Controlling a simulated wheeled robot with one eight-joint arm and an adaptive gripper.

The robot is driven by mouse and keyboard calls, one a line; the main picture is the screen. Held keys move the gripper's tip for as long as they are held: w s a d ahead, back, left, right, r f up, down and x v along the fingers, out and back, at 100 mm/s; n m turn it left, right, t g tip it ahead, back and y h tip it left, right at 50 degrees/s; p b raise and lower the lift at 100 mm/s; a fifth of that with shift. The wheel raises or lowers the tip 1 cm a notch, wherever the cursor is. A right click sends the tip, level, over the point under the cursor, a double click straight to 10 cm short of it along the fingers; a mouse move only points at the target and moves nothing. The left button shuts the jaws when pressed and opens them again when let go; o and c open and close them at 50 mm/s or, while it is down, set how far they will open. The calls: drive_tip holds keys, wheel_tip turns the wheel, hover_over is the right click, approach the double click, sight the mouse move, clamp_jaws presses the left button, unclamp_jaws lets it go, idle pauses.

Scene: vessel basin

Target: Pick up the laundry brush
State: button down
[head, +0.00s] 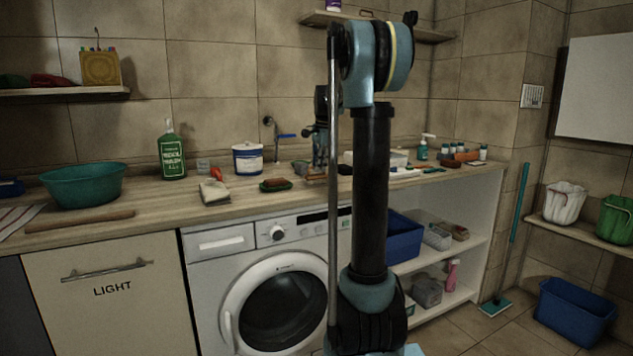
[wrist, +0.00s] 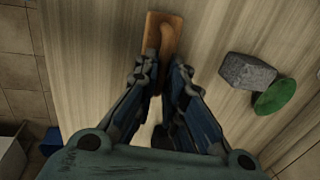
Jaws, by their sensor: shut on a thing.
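The laundry brush appears in the wrist view as an orange-brown wooden piece (wrist: 165,32) with a raised, lighter strip. It lies at the far end of my gripper (wrist: 163,68), and its near end runs between the two fingertips. My gripper is shut on it; the fingers hide the held part. In the head view my gripper (head: 319,168) points down, low over the wooden counter (head: 150,200), just left of my dark arm column. Whether the brush touches the counter is unclear.
In the wrist view a grey block (wrist: 247,72) and a green oval piece (wrist: 275,96) lie right of the fingers. In the head view, a soap dish (head: 276,185), white tub (head: 248,159) and tap (head: 272,135) are close by on the left. Small items crowd the right.

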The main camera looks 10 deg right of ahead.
wheel_tip(320, 180, up, 10)
idle(0.8)
idle(0.3)
